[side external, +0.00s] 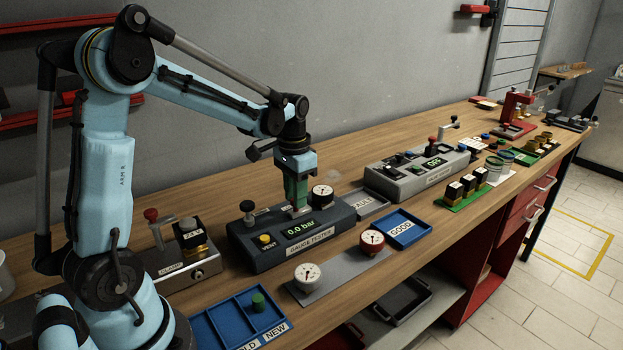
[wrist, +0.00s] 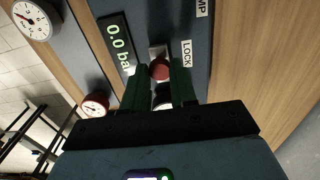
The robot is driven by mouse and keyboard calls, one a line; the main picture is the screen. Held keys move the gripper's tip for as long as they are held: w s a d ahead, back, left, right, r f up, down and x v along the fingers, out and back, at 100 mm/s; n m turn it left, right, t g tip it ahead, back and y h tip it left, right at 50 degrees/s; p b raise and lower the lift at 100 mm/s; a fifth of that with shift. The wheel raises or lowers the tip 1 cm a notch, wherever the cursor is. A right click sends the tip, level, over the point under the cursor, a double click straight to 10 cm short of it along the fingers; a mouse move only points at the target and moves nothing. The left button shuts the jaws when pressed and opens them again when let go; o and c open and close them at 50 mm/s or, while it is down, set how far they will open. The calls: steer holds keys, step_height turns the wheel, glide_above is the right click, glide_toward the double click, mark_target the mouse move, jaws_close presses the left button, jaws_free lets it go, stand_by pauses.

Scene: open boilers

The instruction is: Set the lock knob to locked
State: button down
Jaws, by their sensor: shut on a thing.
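The gauge tester (side external: 262,252) is a dark grey box on the bench, with a display (side external: 300,227) reading 0.0 bar. In the wrist view the lock knob (wrist: 160,69) shows as a round red head beside the LOCK label (wrist: 187,54). My gripper (side external: 297,205) points down over the tester, and its green fingers also show in the wrist view (wrist: 160,82), one on each side of the knob. It is shut on the knob. The knob's stem and its set direction are hidden by the fingers. In the side view the fingers mostly cover the knob.
A white-faced gauge (side external: 322,194) stands on the tester beside my gripper. A black knob (side external: 247,208) and a yellow vent button (side external: 266,241) are on its left. A red gauge (side external: 371,241) and a white gauge (side external: 307,274) lie in front. A blue GOOD tray (side external: 408,230) is to the right.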

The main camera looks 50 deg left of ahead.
steer(key=shift+w, duration=1.4)
steer(key=c, duration=0.9)
jaws_free()
steer(key=shift+s+r, duration=0.1)
step_height(320, 180, up, 12)
steer(key=shift+f, duration=0.1)
steer(key=shift+d, duration=0.1)
